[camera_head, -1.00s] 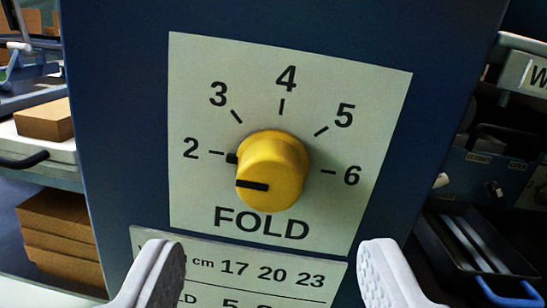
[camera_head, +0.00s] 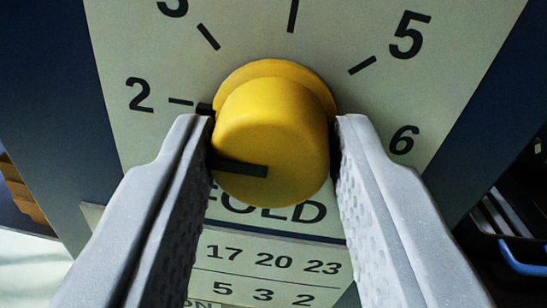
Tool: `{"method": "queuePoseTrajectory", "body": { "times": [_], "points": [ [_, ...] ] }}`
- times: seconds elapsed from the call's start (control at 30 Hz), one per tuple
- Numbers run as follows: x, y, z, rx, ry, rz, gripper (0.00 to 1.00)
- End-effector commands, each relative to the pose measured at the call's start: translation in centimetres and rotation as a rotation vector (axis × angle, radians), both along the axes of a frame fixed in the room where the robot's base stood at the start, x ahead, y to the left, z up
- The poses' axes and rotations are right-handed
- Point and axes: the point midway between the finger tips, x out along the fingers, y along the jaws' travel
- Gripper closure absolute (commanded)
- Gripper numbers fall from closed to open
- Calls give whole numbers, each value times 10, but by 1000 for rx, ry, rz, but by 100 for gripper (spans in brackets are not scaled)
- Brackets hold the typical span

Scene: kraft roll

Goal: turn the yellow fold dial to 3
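The yellow fold dial (camera_head: 272,130) sits on a pale label plate (camera_head: 450,75) in the middle of the view. A dark line on its face points left, toward the 2 mark. The 2, 5 and 6 show whole around it, the 3 is cut off at the top edge, and the 4 is out of view. My gripper (camera_head: 275,125) has its two grey fingers on either side of the dial, left and right. The fingers are apart, with the dial between them. They look very close to its sides; I cannot tell whether they touch it.
Below the dial is a plate with a number table (camera_head: 270,262), partly hidden by my fingers. The dark blue panel (camera_head: 45,75) surrounds the label. Brown boxes (camera_head: 22,192) show at the far left, and a blue handle (camera_head: 522,258) at the lower right.

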Motion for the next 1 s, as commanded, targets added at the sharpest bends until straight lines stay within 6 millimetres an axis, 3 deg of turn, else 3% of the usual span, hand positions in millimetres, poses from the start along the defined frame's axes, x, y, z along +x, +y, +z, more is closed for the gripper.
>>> {"method": "queuePoseTrajectory", "body": {
  "times": [0.03, 0.07, 0.13, 0.17, 0.47, 1.0],
  "points": [
    [0, 0, 0, 0, 0, 0, 81],
    [0, 0, 0, 0, 0, 0, 89],
    [0, 0, 0, 0, 0, 1, 89],
    [-1, 12, 0, 0, -1, 5, 89],
    [-1, 4, -1, 52, 0, 8, 89],
    [-1, 3, -4, 462, -11, 6, 89]
  ]
}}
